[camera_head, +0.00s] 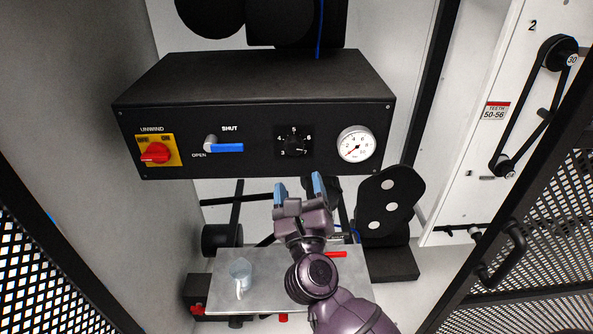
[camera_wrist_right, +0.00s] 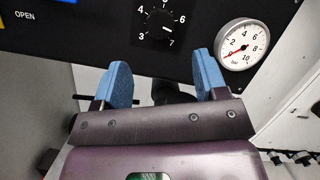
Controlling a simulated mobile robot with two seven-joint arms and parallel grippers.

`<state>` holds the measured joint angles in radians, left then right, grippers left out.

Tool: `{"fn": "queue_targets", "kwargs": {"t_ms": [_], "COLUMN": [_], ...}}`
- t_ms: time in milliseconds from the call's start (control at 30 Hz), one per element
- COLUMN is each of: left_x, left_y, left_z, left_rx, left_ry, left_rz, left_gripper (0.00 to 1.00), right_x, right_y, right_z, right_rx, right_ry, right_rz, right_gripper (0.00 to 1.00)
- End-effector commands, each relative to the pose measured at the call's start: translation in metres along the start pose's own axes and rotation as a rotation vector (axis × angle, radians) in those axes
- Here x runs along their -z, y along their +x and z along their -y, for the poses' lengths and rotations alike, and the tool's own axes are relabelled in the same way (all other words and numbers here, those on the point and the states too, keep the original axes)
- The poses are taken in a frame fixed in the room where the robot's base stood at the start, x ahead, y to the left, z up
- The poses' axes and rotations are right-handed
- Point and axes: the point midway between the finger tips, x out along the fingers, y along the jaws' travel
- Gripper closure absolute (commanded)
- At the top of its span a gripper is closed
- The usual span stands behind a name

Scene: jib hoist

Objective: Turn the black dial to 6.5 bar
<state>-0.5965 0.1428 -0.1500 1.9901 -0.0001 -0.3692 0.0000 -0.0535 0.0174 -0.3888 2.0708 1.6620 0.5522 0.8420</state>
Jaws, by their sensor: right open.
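The black dial (camera_head: 293,143) sits on the front of the black control box, with a white scale numbered from 3 to 7 around it. The fingers also show in the wrist view (camera_wrist_right: 161,78), apart from the dial. My left gripper is not in view.
A round gauge (camera_head: 357,144) in bar is right of the dial, its red needle at the low end. Left of the dial are a blue-handled valve (camera_head: 226,147) and a red switch (camera_head: 155,153).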

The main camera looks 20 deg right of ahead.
Motion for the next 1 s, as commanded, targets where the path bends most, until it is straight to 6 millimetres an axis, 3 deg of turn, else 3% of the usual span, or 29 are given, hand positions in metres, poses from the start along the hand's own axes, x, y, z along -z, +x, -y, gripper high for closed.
{"fn": "queue_targets", "kwargs": {"t_ms": [233,800,933,1000], "left_x": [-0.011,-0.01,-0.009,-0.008], "left_y": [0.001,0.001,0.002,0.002], "left_z": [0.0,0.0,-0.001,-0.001], "left_rx": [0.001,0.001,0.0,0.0], "left_ry": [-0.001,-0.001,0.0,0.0], "left_rz": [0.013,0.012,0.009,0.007], "left_gripper": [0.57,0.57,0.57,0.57], "right_x": [0.001,0.0,-0.004,-0.013], "right_y": [-0.023,-0.025,-0.025,-0.026], "right_z": [-0.001,0.0,-0.004,-0.008], "right_rx": [-0.001,0.0,-0.021,-0.04], "right_ry": [0.001,-0.005,-0.081,-0.202], "right_rz": [-0.001,0.001,0.027,0.087], "right_gripper": [0.34,0.34,0.34,0.34]}}
